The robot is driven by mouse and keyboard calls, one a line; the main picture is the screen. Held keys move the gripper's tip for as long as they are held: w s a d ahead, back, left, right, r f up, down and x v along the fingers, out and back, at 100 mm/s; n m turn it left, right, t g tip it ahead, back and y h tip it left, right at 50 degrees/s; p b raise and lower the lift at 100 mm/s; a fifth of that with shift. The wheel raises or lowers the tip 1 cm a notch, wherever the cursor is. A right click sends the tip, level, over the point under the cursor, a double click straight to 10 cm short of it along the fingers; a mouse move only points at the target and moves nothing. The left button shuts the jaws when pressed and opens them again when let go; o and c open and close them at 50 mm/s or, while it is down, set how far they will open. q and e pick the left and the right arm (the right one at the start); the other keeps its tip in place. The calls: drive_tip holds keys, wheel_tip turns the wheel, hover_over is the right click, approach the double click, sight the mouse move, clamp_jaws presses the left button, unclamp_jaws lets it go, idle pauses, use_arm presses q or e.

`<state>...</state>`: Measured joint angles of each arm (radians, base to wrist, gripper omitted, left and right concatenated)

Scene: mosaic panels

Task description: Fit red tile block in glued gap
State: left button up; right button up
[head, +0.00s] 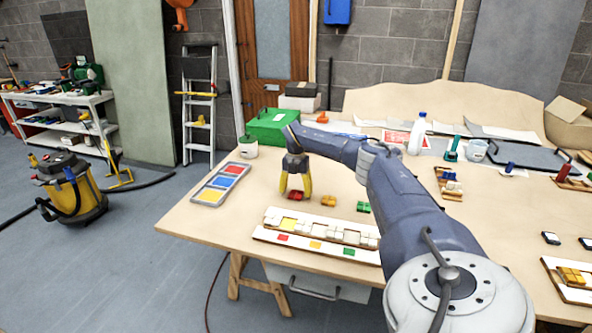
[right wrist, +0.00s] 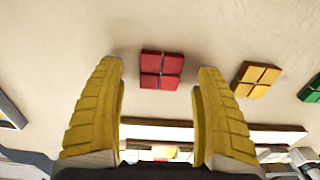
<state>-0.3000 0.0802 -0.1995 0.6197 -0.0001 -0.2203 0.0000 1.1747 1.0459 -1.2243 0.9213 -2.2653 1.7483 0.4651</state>
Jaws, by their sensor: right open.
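The red tile block (head: 296,196), made of four small tiles, lies flat on the table; the right wrist view also shows it (right wrist: 161,70). My right gripper (head: 295,188) points down over it, with its yellow fingers spread. In the right wrist view the block shows between the open fingertips (right wrist: 160,68), with space on both sides and no visible contact. The mosaic panel (head: 322,232) lies nearer the table's front edge, with pale tiles and a yellow recessed patch (head: 291,223) near its left end. Whether this patch is glue I cannot tell. My left gripper is out of view.
An orange block (head: 328,201) and a green block (head: 363,207) lie to the right of the red one. A strip with red, yellow and green marks (head: 299,242) fronts the panel. A colored sample board (head: 221,183) lies at left. My right arm crosses the table's middle.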

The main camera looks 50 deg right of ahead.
drive_tip(key=shift+f, duration=0.75)
drive_tip(key=shift+c, duration=0.4)
drive_tip(key=c, duration=1.2)
